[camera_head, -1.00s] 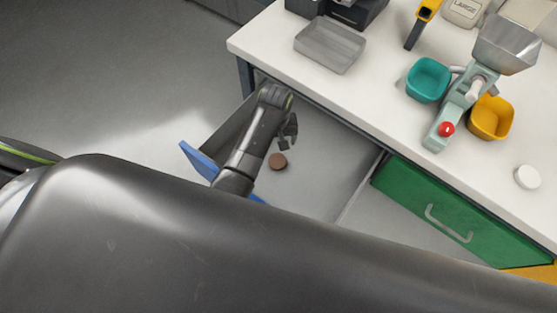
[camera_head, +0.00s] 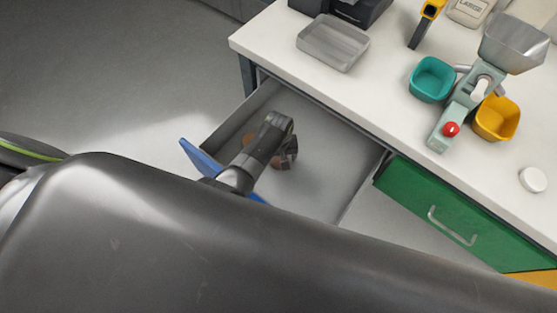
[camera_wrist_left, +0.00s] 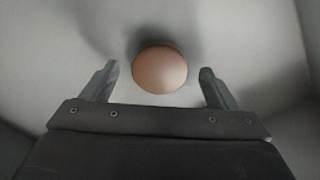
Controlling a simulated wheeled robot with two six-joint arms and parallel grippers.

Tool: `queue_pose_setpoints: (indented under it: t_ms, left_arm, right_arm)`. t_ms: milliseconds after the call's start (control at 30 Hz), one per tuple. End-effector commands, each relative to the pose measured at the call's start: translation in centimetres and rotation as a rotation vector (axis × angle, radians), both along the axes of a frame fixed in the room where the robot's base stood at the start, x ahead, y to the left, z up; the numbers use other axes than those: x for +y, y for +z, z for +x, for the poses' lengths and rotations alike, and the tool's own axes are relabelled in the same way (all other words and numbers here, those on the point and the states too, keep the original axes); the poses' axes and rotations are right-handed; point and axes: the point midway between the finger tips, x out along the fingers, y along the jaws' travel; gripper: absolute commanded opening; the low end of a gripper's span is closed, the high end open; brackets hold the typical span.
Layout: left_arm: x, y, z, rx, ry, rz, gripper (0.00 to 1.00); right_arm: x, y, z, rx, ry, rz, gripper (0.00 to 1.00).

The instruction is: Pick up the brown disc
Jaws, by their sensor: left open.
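The brown disc (camera_head: 276,163) lies on the floor of the open drawer (camera_head: 325,165), partly hidden by my left gripper in the head view. In the left wrist view the round, light brown disc (camera_wrist_left: 160,70) is between the fingertips, with a gap on each side. My left gripper (camera_head: 287,155) is inside the drawer over the disc, and in the wrist view its two fingers (camera_wrist_left: 158,72) are apart and hold nothing. My right gripper is not in view.
A second small brown patch (camera_head: 249,137) shows beside my left arm in the drawer. The drawer has a blue front (camera_head: 197,158) and grey walls. The white worktop (camera_head: 390,110) overhangs it, carrying a grey tray (camera_head: 333,43), teal bin (camera_head: 432,79) and yellow bin (camera_head: 497,119).

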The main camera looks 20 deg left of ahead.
Motion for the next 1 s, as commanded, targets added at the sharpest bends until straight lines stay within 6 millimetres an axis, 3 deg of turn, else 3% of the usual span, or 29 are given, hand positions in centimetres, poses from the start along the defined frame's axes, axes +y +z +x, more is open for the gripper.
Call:
queue_pose_setpoints:
  t_ms: [333,700,1000]
  left_arm:
    - [0.02,-0.53,0.04,-0.001,0.001,0.0,0.81]
    - [0.01,-0.52,0.02,-0.001,0.001,0.0,0.32]
    - [-0.01,-0.33,0.05,-0.001,0.001,0.0,0.31]
  right_arm:
    - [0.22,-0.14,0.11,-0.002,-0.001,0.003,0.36]
    - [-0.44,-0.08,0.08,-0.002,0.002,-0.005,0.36]
    - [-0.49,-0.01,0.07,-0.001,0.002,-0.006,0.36]
